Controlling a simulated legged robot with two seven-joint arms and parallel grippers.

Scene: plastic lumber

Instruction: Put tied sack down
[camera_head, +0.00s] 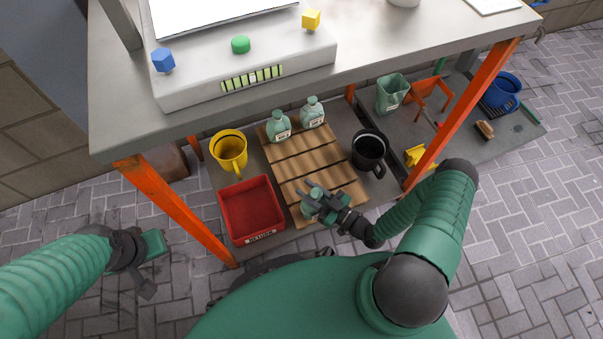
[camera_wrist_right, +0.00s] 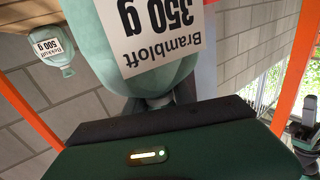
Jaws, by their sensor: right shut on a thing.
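A pale green tied sack (camera_head: 310,206) is in my right gripper (camera_head: 328,207), over the front end of a wooden slatted board (camera_head: 292,160). In the right wrist view this sack (camera_wrist_right: 180,75) fills the top, its label "Brambloft 350 g" upside down, its narrow neck at the jaws. I cannot tell whether it touches the slats. Two similar sacks stand at the board's back, a left one (camera_head: 279,127) and a right one (camera_head: 312,112). My left gripper (camera_head: 150,250) is away at the left, jaws unclear.
The board lies on a low shelf under a grey bench (camera_head: 350,75) with orange legs (camera_head: 175,205). A red bin (camera_head: 251,210) and yellow mug (camera_head: 229,150) are left of it; a black mug (camera_head: 369,150) is right. The board's middle is clear.

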